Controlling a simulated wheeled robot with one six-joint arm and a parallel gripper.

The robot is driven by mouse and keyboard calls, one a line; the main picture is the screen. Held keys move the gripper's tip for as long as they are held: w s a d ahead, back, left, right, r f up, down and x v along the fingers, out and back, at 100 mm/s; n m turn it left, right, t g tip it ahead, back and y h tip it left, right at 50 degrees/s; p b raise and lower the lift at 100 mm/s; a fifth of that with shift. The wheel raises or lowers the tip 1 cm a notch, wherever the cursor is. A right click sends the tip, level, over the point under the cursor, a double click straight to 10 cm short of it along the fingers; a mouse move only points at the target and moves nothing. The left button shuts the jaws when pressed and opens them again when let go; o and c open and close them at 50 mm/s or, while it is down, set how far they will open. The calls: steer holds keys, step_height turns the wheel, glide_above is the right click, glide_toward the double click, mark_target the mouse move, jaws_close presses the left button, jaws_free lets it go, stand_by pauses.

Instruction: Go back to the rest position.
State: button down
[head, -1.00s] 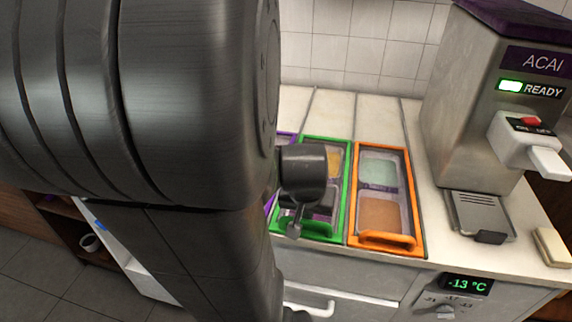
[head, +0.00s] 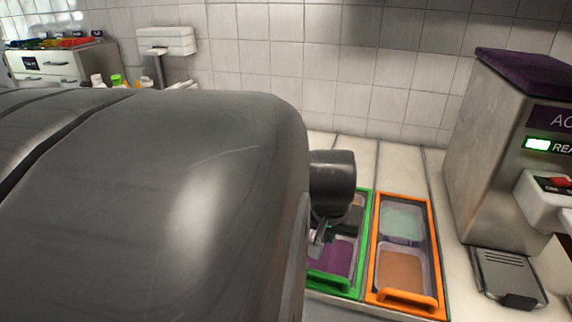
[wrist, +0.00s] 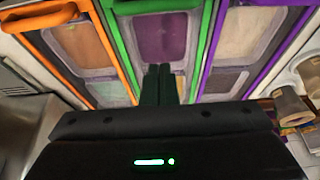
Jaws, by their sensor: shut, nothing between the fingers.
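My gripper (wrist: 158,84) shows in the wrist view with its two dark fingers together and nothing between them. It is over the green-framed topping bin (wrist: 116,38), which has a purple compartment (wrist: 160,38). In the head view my arm fills the left and centre. The wrist end hangs over the green-framed bin (head: 362,240) and hides part of it; the fingertips are hard to make out there.
An orange-framed bin (head: 432,245) lies right of the green one, and a purple-framed bin (wrist: 218,42) shows in the wrist view. The acai machine (head: 492,160) stands at the right. A tiled wall (head: 300,60) is behind. A drawer cabinet (head: 45,66) is far left.

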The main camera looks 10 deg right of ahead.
steer(key=shift+s+a+r, duration=0.1)
steer(key=shift+s+r, duration=0.15)
steer(key=shift+r, duration=0.45)
steer(key=shift+f, duration=0.1)
steer(key=b, duration=0.1)
glide_above(325, 266)
steer(key=f, duration=0.9)
steer(key=shift+s+f, duration=0.1)
steer(key=shift+s, duration=0.3)
steer(key=s, duration=0.1)
steer(key=s+a, duration=0.1)
steer(key=s, duration=0.1)
steer(key=shift+a+f, duration=0.2)
steer(key=shift+f, duration=0.1)
steer(key=shift+s+a+f, duration=0.15)
steer(key=shift+s, duration=0.2)
